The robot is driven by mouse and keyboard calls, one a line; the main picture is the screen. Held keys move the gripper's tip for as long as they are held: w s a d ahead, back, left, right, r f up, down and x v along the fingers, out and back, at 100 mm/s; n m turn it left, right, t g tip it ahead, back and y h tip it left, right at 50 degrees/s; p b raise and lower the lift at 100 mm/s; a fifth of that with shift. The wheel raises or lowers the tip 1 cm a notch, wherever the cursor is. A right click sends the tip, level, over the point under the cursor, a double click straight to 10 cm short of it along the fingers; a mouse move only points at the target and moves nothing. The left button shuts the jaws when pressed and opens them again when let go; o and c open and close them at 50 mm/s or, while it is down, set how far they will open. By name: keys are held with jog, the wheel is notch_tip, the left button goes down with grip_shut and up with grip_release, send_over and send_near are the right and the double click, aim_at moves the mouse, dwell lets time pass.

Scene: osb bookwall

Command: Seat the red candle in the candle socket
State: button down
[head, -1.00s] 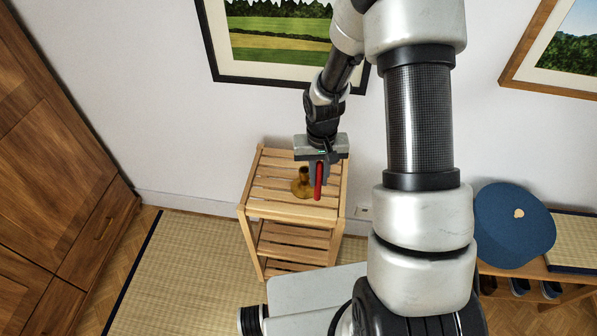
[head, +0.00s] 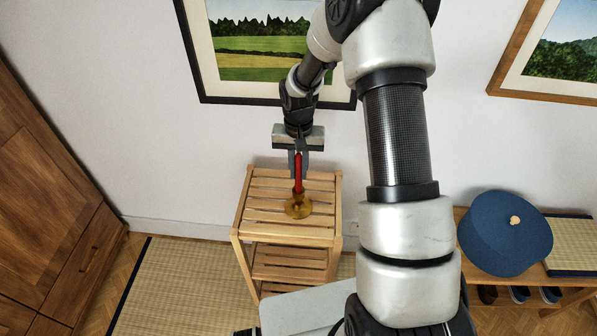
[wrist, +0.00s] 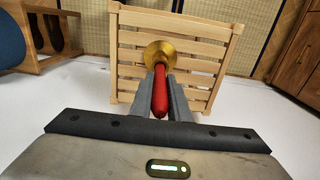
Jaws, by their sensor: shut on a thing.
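The red candle (head: 298,172) is upright between the fingers of my gripper (head: 299,165), which is shut on it. It also shows in the wrist view (wrist: 160,92), between the two grey fingers (wrist: 161,95). The brass candle holder with the socket (head: 298,209) stands on the slatted wooden stand's top (head: 262,216). In the head view the candle's lower end lines up with the holder's socket. In the wrist view the candle's far end overlaps the brass dish (wrist: 158,50). The socket mouth is hidden, so I cannot tell whether the candle is inside it or just above.
A framed landscape picture (head: 240,92) hangs on the wall behind my arm. A low bench with a round blue cushion (head: 500,232) stands at the right. A wooden cabinet (head: 45,190) stands at the left. The stand's top is otherwise clear.

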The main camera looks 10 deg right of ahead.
jog(key=shift+f, duration=0.55)
jog(key=shift+f, duration=0.2)
jog(key=c, duration=1.7)
grip_release()
jog(key=shift+r, duration=0.1)
